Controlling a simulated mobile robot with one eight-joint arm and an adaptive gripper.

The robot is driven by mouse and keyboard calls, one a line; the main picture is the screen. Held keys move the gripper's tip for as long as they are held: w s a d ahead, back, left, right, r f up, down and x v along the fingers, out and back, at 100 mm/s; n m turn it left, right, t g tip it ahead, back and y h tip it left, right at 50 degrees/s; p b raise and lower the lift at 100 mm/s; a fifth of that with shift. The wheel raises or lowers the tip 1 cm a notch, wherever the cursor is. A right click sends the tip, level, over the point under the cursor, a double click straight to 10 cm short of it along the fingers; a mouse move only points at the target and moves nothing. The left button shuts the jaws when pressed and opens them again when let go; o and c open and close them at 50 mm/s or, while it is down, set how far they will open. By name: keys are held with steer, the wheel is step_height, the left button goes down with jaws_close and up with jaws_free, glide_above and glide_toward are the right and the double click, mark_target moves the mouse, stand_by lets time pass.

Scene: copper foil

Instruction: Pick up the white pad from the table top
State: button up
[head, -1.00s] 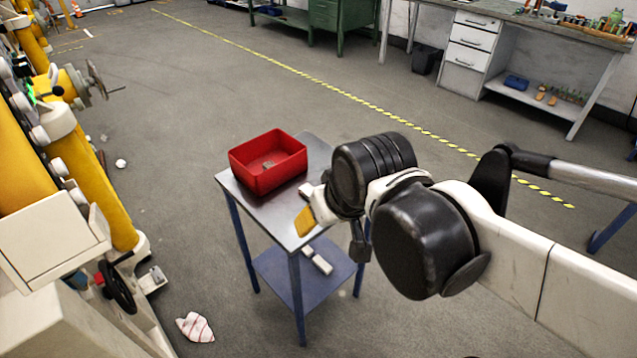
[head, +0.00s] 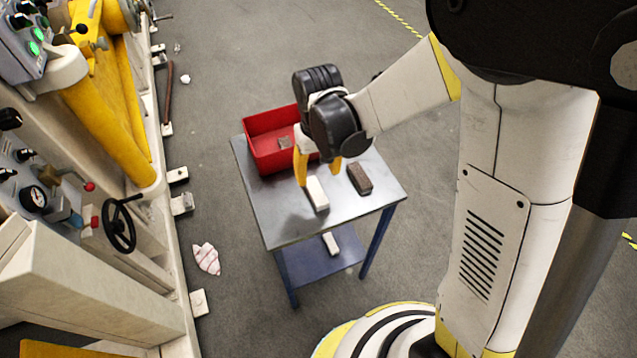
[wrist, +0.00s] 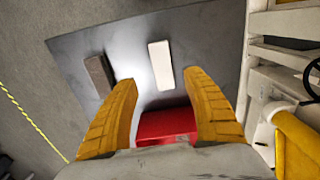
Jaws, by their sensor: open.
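The white pad (head: 317,194) lies flat on the grey metal table top (head: 285,228), in front of the red bin. In the wrist view the white pad (wrist: 161,65) shows upright in the picture, between and just beyond my fingertips. My gripper (head: 319,178) points down above the table with its yellow fingers apart, and nothing is held. In the wrist view my gripper (wrist: 160,77) is open, with one finger on each side of the pad's line. The height of the fingertips above the pad is hard to tell.
A dark brown block (head: 360,179) lies right of the pad. A red bin (head: 262,161) with a small item inside stands at the table's back left. Another white piece (head: 331,243) lies on the blue lower shelf (head: 312,262). The table's front is clear.

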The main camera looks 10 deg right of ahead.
mark_target(316, 191)
steer(key=f+b, duration=0.1)
steer(key=f, duration=0.1)
steer(key=f+b, duration=0.1)
steer(key=f, duration=0.2)
steer(key=f+b, duration=0.2)
steer(key=f, duration=0.1)
steer(key=shift+w+a+f, duration=0.15)
steer(key=shift+a+f, duration=0.1)
steer(key=shift+r, duration=0.1)
jaws_close()
